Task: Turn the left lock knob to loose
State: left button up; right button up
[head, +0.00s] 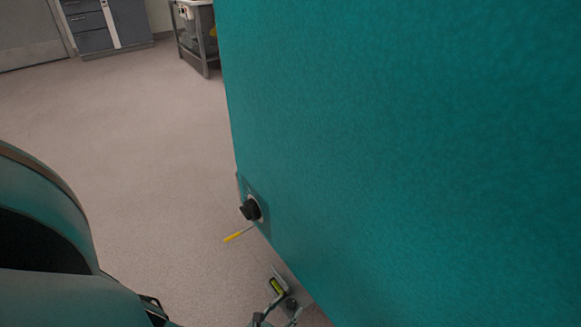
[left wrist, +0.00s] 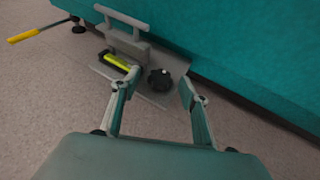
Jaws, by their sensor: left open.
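A black lobed knob (left wrist: 160,79) sits on a grey plate (left wrist: 150,97) at the foot of the teal cabinet in the left wrist view. I take it for the left lock knob; its setting cannot be read. My left gripper (head: 280,309) is open, at the bottom of the head view. In the left wrist view its two fingers stand on either side of the knob, with visible gaps. Contact cannot be seen. In the head view the knob is small and partly hidden by the gripper. My right gripper is not in view.
The teal cabinet wall (head: 400,140) fills the right side. A yellow-green level vial (left wrist: 117,62) and grey handle bracket (left wrist: 124,24) are beside the knob. A yellow-handled lever (head: 238,235) sticks out below a black round fitting (head: 251,209). Open floor (head: 150,140) lies left.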

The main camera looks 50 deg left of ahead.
pick_arm(q)
jog(key=shift+c, duration=0.5)
jog(key=c, duration=1)
jog(key=shift+w+d+n+y, duration=0.1)
jog(key=shift+d+n+y, duration=0.2)
jog(key=shift+n+y, duration=0.35)
jog(key=shift+w+r+n+g+y, duration=0.1)
jog(key=shift+n+g+y, duration=0.7)
jog(key=shift+n+y, duration=0.2)
jog(key=o, duration=1.1)
notch_tip(320, 180, up, 10)
